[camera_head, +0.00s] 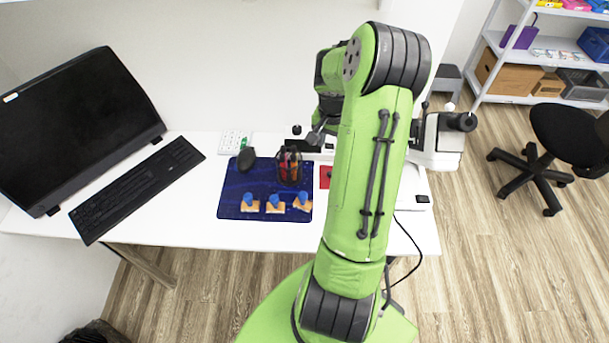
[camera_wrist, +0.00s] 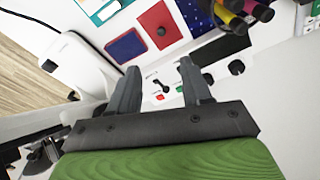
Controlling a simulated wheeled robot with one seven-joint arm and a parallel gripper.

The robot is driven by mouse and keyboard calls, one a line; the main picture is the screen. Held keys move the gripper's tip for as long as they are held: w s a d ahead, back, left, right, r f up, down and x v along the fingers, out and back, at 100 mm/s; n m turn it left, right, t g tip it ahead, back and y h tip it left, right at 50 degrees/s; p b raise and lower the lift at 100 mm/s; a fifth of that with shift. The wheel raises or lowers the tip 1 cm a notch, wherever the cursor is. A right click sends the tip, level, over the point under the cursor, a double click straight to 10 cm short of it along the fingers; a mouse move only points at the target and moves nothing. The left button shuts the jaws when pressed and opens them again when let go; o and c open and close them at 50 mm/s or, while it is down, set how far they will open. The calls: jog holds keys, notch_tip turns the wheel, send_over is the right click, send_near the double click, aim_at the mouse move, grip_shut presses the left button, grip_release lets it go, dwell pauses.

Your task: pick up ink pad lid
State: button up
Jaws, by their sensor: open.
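In the wrist view a flat red square (camera_wrist: 160,25) lies on the white table, and a dark blue pad with a red edge (camera_wrist: 126,46) lies just left of it. They look like the two parts of an ink pad; I cannot tell for sure which is the lid. In the head view a red piece (camera_head: 325,177) shows beside my arm, partly hidden by it. My gripper (camera_wrist: 159,66) is open and empty, its fingers spread below both pieces in the picture and apart from them. In the head view my arm hides most of the gripper.
A blue mat (camera_head: 228,205) holds several wooden stamps (camera_head: 275,204) and a pen cup (camera_head: 289,168). A black mouse (camera_head: 246,158), calculator (camera_head: 234,141), keyboard (camera_head: 135,190) and monitor (camera_head: 75,120) are to the left. A white device (camera_wrist: 85,62) stands left of the gripper in the wrist view.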

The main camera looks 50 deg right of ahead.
aim_at(330, 173)
jog(key=f, duration=0.5)
jog(key=d+f+b, duration=0.1)
jog(key=f, duration=0.4)
jog(key=w+d+f+b, duration=0.1)
jog(key=f, duration=0.5)
jog(key=shift+f, duration=0.1)
jog(key=shift+a, duration=0.1)
jog(key=shift+c, duration=0.2)
grip_shut()
